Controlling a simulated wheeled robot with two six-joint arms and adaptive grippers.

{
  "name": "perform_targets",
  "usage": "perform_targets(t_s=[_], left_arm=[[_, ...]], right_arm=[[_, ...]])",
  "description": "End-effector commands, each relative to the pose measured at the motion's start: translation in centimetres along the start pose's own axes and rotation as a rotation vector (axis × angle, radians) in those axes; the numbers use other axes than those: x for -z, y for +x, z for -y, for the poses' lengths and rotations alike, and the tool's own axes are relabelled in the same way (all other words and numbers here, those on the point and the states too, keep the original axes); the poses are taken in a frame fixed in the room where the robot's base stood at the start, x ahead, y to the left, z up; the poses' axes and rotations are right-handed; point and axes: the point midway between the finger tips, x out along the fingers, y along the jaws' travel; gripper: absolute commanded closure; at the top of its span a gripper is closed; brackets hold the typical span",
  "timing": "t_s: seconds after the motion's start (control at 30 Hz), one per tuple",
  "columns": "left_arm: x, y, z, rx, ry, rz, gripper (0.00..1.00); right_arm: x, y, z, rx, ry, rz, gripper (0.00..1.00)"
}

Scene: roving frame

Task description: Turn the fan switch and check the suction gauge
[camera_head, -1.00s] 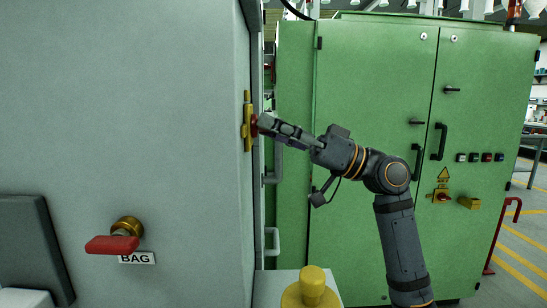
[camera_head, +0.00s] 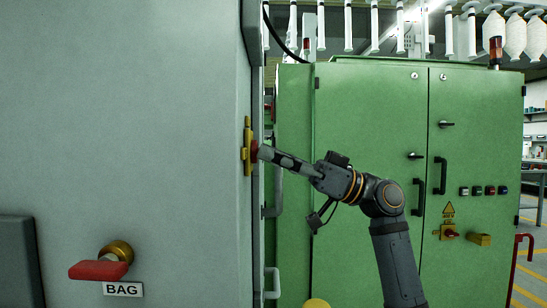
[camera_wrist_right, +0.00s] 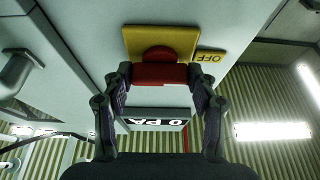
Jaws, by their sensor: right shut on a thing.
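The fan switch, a red handle on a yellow plate (camera_head: 247,146), is on the edge side of the big grey panel, seen nearly edge-on in the head view. In the right wrist view the yellow plate (camera_wrist_right: 160,40) and red handle (camera_wrist_right: 160,75) show face-on, with an OFF label (camera_wrist_right: 208,57) beside the plate. My right gripper (camera_head: 262,152) is at the switch, its fingers on both sides of the red handle and shut on it. My left gripper is not in view. I see no suction gauge.
A red-handled valve (camera_head: 98,268) marked BAG (camera_head: 122,289) sticks out of the grey panel at lower left. A green cabinet (camera_head: 370,120) with handles and buttons stands behind my right arm. A partly hidden black-and-white sign (camera_wrist_right: 155,124) shows in the wrist view.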

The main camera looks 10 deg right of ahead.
Motion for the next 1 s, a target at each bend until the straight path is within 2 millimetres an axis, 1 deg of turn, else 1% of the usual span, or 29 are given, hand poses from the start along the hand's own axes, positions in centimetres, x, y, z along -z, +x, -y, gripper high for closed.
perform_targets(t_s=[0.13, 0.17, 0.3, 0.33, 0.6, 0.7, 0.77, 0.83, 1.0], left_arm=[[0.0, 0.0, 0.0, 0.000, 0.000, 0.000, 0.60], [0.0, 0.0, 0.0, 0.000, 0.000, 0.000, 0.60], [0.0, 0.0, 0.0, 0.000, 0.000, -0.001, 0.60], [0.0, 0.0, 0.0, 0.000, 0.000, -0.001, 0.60], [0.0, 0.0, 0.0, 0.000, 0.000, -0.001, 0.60], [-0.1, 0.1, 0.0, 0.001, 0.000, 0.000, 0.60], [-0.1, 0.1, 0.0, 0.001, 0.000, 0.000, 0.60], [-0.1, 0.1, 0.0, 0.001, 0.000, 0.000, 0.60], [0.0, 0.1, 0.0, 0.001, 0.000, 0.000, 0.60]], right_arm=[[-0.1, 0.0, 0.0, 0.000, -0.001, 0.003, 0.73], [-0.1, 0.0, 0.0, 0.000, -0.001, 0.003, 0.40], [-0.1, 0.0, 0.0, 0.000, -0.001, 0.002, 0.21], [-0.1, 0.0, 0.0, 0.000, -0.001, 0.002, 0.19], [0.0, 0.0, 0.0, -0.001, 0.000, 0.001, 0.19], [-0.1, -0.5, -0.1, -0.002, 0.000, 0.001, 0.19], [-0.1, -1.3, -0.1, -0.005, 0.000, 0.003, 0.19], [-0.1, -2.7, -0.1, -0.007, 0.001, 0.005, 0.19], [-0.1, -7.0, -0.2, -0.008, 0.001, 0.006, 0.19]])
